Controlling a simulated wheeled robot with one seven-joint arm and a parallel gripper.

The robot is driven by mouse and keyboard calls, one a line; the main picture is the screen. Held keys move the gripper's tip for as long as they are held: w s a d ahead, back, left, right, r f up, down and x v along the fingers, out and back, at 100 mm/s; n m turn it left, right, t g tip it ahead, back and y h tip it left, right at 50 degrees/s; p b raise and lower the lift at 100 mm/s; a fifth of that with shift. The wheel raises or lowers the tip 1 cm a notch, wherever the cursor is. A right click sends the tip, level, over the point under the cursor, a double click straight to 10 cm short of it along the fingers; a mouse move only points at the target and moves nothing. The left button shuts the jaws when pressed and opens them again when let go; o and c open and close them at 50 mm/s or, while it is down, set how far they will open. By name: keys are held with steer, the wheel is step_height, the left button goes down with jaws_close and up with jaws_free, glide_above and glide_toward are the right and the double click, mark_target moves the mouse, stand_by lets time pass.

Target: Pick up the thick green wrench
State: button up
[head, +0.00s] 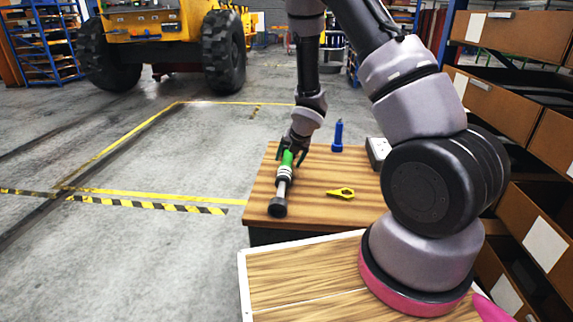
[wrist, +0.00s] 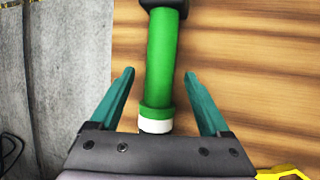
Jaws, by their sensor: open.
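The thick green wrench (wrist: 163,68) lies on the wooden table. In the head view its green handle (head: 288,158) is at the far end, with white bands, a grey shaft and a dark round head toward the near left edge. My gripper (wrist: 158,85) is open, with one teal finger on each side of the green handle. I see gaps between the fingers and the handle. In the head view my gripper (head: 293,151) is over the handle end and partly hides it. I cannot tell its exact height above the table.
A yellow wrench-like tool (head: 341,193) lies to the right on the wooden table (head: 315,208); its edge also shows in the wrist view (wrist: 282,173). A blue upright tool (head: 338,136) and a grey box (head: 378,150) stand at the back. Drawers (head: 490,105) line the right.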

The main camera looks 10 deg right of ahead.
steer(key=shift+w+a+f, duration=0.1)
steer(key=shift+w+f, duration=0.25)
steer(key=shift+f, duration=0.3)
jaws_close()
steer(key=shift+r, duration=0.1)
steer(key=shift+r, duration=0.1)
